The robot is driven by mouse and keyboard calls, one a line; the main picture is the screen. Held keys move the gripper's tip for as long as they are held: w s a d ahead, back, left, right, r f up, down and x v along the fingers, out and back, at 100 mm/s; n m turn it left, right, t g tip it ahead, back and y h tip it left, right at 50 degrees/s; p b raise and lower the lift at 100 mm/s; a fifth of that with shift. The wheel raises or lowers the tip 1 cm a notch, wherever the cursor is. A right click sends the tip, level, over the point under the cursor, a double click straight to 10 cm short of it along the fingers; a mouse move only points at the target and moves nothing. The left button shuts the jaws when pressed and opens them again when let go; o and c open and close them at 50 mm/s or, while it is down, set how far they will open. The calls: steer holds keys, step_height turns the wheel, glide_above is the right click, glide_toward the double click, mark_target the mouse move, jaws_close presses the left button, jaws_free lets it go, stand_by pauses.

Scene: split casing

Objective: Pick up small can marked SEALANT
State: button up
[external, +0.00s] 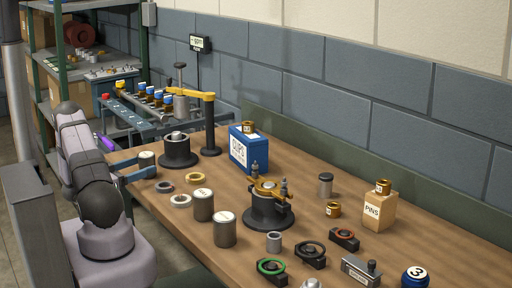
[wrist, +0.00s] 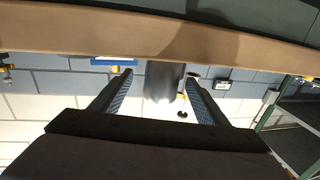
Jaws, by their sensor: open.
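No SEALANT marking is readable in either view. A small grey can with a pale top (external: 147,158) stands near the table's left end. My gripper (external: 137,173) is open and low, with its two blue fingers at this can. In the wrist view, which appears upside down, a grey cylinder (wrist: 163,78) shows between the open fingers (wrist: 160,92), probably the same can. I cannot tell whether the fingers touch it. Two larger grey cans with pale labelled tops, one (external: 203,205) and another (external: 224,230), stand nearer the table's front. A small grey can with a dark top (external: 325,185) stands farther right.
A black round fixture (external: 178,152) stands just beyond my gripper. Rings, including a yellow one (external: 195,178), lie to its right. A blue box (external: 248,150) and a casing on a black base (external: 268,208) stand mid-table. A pins box (external: 372,208) stands right.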

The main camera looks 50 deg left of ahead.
steer(key=shift+w+a+p, duration=0.25)
steer(key=shift+w+p, duration=0.15)
steer(key=shift+w, duration=0.65)
steer(key=shift+w+r, duration=0.2)
steer(key=shift+w, duration=0.15)
steer(key=shift+w+a+p, duration=0.2)
steer(key=shift+w+p, duration=0.2)
steer(key=shift+w, duration=0.35)
steer(key=shift+w+a+p, duration=0.15)
steer(key=shift+w+p, duration=0.2)
steer(key=shift+w, duration=0.35)
steer(key=shift+w+a+p, duration=0.2)
steer(key=shift+w+p, duration=0.2)
steer(key=shift+w, duration=0.35)
steer(key=c, duration=1.3)
